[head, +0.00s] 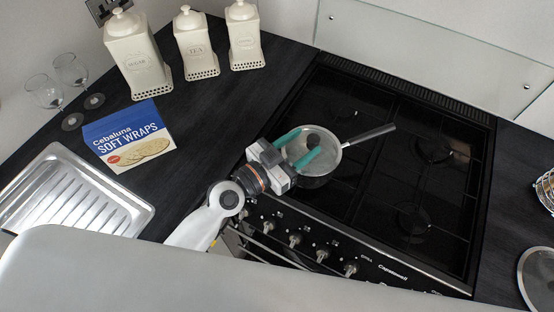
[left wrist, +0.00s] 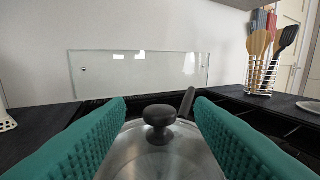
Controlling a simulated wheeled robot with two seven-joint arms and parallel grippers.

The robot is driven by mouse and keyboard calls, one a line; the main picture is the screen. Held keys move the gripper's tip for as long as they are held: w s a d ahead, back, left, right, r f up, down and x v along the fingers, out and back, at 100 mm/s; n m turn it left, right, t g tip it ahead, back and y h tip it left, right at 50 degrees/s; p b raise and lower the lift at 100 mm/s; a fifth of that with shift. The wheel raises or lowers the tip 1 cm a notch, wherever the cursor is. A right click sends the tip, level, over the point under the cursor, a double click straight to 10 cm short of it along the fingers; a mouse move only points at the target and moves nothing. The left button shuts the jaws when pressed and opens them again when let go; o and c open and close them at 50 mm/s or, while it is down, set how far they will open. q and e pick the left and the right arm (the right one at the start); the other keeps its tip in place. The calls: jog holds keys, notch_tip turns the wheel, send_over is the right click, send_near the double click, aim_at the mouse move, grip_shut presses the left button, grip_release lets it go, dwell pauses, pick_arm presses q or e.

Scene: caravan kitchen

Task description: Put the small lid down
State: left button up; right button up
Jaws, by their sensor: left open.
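The small lid, glass with a black knob (head: 313,140), sits on a small saucepan (head: 316,181) on the hob. In the left wrist view the lid (left wrist: 160,158) fills the lower middle, with its knob (left wrist: 158,122) standing up. My left gripper (head: 300,148) reaches over the pan from the left. Its teal fingers (left wrist: 160,124) are open, one on each side of the knob, with a visible gap to it on both sides. My right gripper is not in view.
The pan handle (head: 370,134) points to the back right. The black hob (head: 410,185) is otherwise clear. Another lid (head: 540,278) lies on the right counter, near a wire utensil holder (left wrist: 262,76). Canisters, glasses, a wraps packet (head: 130,135) and a steel drainer (head: 75,195) are at left.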

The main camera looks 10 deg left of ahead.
pick_arm(q)
jog(key=b+v, duration=0.2)
jog(key=v, duration=0.6)
dwell(0.4)
